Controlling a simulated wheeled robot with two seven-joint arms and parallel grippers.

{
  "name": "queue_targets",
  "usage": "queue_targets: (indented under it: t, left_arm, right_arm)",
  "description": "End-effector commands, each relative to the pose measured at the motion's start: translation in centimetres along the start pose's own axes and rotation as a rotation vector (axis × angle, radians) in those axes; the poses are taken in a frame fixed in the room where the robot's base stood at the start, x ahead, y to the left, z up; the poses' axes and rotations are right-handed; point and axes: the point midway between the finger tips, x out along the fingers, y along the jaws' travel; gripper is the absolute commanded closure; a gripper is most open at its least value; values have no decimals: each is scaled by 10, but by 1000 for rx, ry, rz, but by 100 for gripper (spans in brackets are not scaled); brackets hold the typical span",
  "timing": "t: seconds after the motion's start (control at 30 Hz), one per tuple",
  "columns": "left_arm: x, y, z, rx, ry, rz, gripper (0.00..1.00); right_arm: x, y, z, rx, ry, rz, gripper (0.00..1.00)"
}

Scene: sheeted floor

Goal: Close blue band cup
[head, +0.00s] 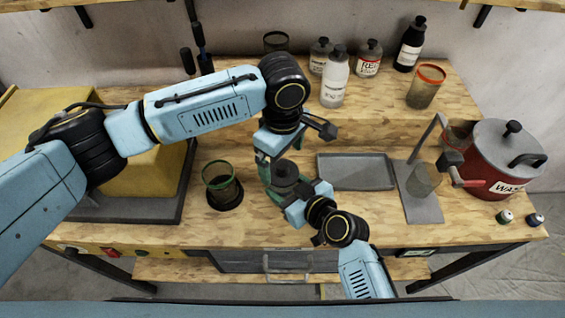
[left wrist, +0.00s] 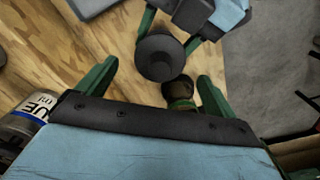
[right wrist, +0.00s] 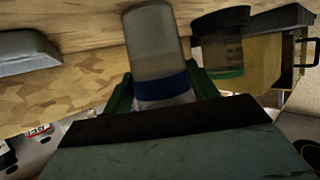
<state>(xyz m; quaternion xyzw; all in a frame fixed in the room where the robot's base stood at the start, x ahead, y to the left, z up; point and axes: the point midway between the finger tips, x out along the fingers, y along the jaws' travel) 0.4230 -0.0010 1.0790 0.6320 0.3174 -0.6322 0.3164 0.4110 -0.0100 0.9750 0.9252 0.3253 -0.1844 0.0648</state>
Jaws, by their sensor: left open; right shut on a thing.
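The blue band cup (right wrist: 155,50) is a translucent cup with a blue band near its rim. My right gripper (head: 290,192) is shut on it, with green fingers on both sides of the band in the right wrist view. A dark grey round piece (head: 285,173) shows at the cup's top in the head view and also in the left wrist view (left wrist: 160,58). I cannot tell whether it is seated on the cup. My left gripper (head: 272,148) is open just above and behind it, its fingers (left wrist: 155,90) spread and empty.
A green-banded cup (head: 222,185) stands left of the grippers. A grey tray (head: 355,172), a stand with a cup (head: 422,182) and a red pot (head: 495,165) are to the right. Bottles and an orange-rimmed cup (head: 426,87) stand on the raised back shelf (head: 385,105).

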Motion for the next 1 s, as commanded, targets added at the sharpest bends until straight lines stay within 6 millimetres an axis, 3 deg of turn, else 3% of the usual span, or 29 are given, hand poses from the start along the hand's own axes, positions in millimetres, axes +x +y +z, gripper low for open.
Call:
queue_targets:
  t: [0.2, 0.4, 0.8, 0.83, 1.0]
  left_arm:
    - [-49, 1, 0, 0, 0, 3, 7]
    - [-77, 0, 0, 1, 0, 1, 7]
    - [-85, 0, 0, 1, 0, -1, 7]
    - [-85, 0, 0, 1, 0, -1, 7]
    - [-85, 0, 0, 0, 0, -1, 7]
  right_arm:
    - [0, 0, 0, 0, 0, 0, 82]
    - [0, 0, 0, 0, 0, 0, 82]
    - [0, 0, 0, 0, 0, 0, 82]
    - [0, 0, 0, 0, 0, 0, 39]
    - [0, 0, 0, 0, 0, 0, 17]
